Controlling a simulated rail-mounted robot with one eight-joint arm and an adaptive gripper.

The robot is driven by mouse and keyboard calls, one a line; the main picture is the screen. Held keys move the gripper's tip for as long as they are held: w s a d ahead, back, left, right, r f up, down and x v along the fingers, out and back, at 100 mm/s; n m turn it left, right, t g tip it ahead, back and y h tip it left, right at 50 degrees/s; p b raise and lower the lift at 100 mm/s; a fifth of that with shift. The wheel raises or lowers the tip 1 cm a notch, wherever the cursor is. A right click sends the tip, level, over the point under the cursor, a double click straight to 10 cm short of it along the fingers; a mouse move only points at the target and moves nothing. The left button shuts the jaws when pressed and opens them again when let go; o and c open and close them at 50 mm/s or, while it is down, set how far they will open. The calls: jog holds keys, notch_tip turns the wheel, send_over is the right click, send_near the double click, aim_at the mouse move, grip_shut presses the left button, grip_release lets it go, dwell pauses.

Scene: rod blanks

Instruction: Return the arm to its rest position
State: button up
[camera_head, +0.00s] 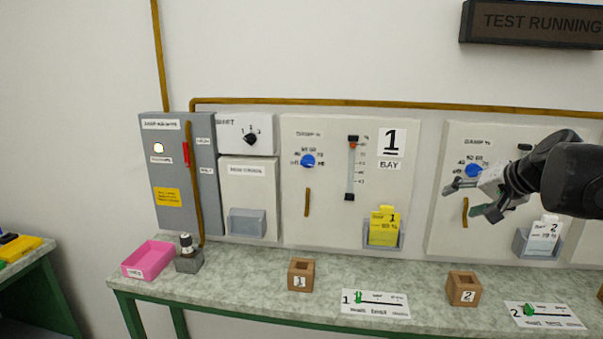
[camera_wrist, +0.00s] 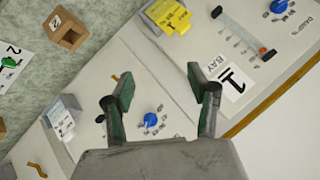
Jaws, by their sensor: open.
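My gripper (camera_head: 467,199) is at the right in the head view, in front of the second bay's panel (camera_head: 446,229). My arm reaches in from the right edge. The jaws are open and nothing is between them. In the wrist view my gripper (camera_wrist: 160,90) shows both fingers spread apart over the tilted panels. A blue knob (camera_wrist: 153,120) shows behind and between the fingers. The gripper stands in front of that panel; the gap to it is hard to judge.
A green-legged bench (camera_head: 240,290) carries a pink tray (camera_head: 148,260), wooden blocks marked 1 (camera_head: 301,275) and 2 (camera_head: 464,288), and printed cards (camera_head: 375,304). Card holders (camera_head: 383,230) project from the panels. A dark sign (camera_head: 530,22) hangs upper right. Bare wall lies above the panels.

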jog(key=s+a+f+n+g, duration=0.1)
jog(key=s+a+f+n, duration=0.1)
jog(key=s+a+f, duration=0.3)
jog(key=s+a+f+n+h+b, duration=0.1)
jog(key=s+a+f, duration=0.4)
jog(key=s, duration=0.7)
jog(key=s+a+f+n+g+h+b, duration=0.1)
jog(key=s+a+f+n, duration=0.2)
jog(key=s+a+f, duration=0.2)
jog(key=s+a, duration=0.3)
jog(key=shift+s+f+g, duration=0.3)
jog(key=shift+f, duration=0.05)
